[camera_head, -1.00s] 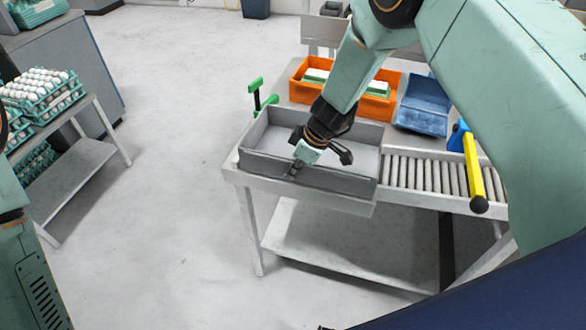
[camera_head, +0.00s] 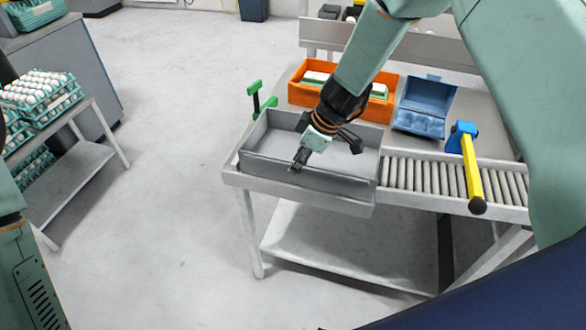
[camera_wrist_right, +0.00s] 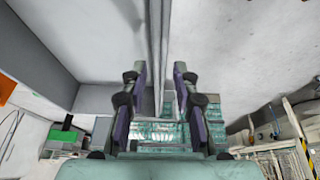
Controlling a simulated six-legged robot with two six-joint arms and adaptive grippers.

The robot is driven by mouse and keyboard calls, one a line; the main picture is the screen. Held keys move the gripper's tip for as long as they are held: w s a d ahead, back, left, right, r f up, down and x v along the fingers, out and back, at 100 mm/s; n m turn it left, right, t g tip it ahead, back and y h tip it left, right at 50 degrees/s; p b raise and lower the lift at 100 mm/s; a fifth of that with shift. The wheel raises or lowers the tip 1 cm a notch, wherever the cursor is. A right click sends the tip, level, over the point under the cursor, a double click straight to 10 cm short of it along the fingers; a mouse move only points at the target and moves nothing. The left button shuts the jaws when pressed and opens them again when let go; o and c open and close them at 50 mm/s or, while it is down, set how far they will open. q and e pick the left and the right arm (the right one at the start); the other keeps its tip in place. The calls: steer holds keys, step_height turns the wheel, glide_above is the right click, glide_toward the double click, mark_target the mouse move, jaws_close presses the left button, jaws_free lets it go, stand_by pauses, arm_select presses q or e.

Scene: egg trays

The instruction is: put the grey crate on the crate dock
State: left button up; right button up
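The grey crate (camera_head: 325,184) is an open, shallow box. It sits level on the left end of the metal bench, beside the rollers. Nothing in view is clearly marked as the crate dock. My right gripper (camera_head: 297,166) points down at the crate's near wall, left of its middle. In the right wrist view its two fingers (camera_wrist_right: 158,76) are apart, with a thin grey wall edge running between them and a gap showing. The finger farther from the head camera is partly hidden. My left gripper is out of view.
A roller conveyor (camera_head: 430,178) with a yellow bar (camera_head: 472,170) adjoins the crate's right. Behind stand an orange crate (camera_head: 300,96) and an open blue box (camera_head: 420,122). An egg rack (camera_head: 45,95) stands left across clear floor.

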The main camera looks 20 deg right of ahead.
steer(key=v, duration=0.7)
steer(key=shift+s, duration=0.1)
stand_by(1.0)
